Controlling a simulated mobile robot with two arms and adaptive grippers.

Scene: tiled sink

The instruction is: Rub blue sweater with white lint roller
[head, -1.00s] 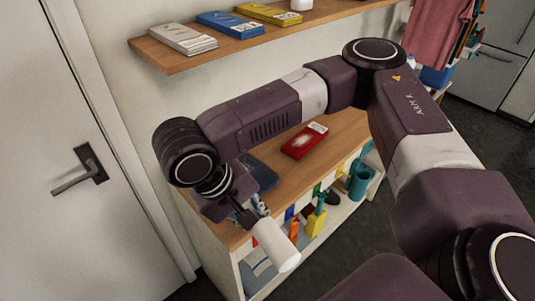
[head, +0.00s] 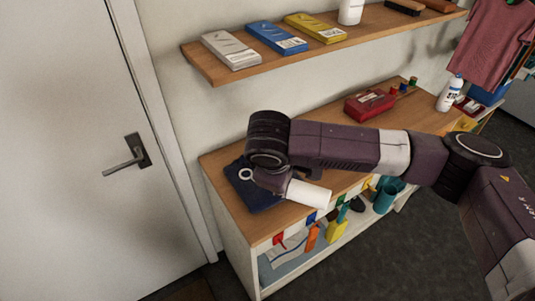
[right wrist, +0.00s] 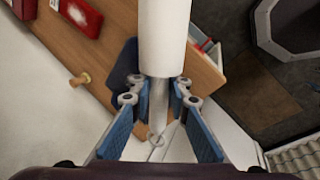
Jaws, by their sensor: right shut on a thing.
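The blue sweater (head: 246,192) is a dark navy folded garment lying flat on the left part of the wooden counter. My right arm's wrist covers its right side. It also shows as a dark patch left of the roller in the right wrist view (right wrist: 121,66). My right gripper (right wrist: 158,88) is shut on the handle of the white lint roller (head: 309,194). The roller's white cylinder (right wrist: 164,38) points away from the gripper. In the head view it lies just right of the sweater, near the counter's front edge; contact cannot be told. My left gripper is not in view.
The wooden counter (head: 222,164) has a red box (head: 369,104) and a white bottle (head: 449,94) farther right. A wall shelf (head: 210,72) with several flat packs hangs above. Coloured bottles stand on the lower shelf. A door (head: 70,150) is at left.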

